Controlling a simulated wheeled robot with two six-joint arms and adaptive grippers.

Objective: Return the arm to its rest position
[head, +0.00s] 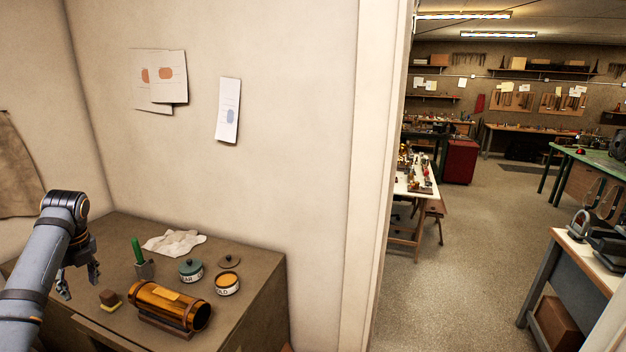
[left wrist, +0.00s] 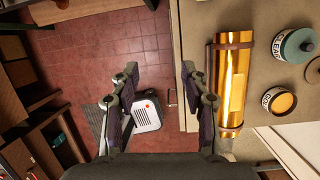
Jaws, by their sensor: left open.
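My left arm (head: 45,250) comes in from the left in the head view. Its gripper (head: 79,287) hangs above the left part of the workbench, open and empty. In the left wrist view the two fingers of the left gripper (left wrist: 160,95) are spread wide with nothing between them. Beyond them lie the red tiled floor and the bench's edge. My right gripper does not show in either view.
The bench (head: 245,310) holds a brass cylinder (head: 160,309) in a cradle, a green-lidded tin (head: 190,271), an open tin (head: 228,284), a cloth (head: 174,242) and a small sponge block (head: 110,302). A white box (left wrist: 147,112) stands on the floor. A doorway opens at right.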

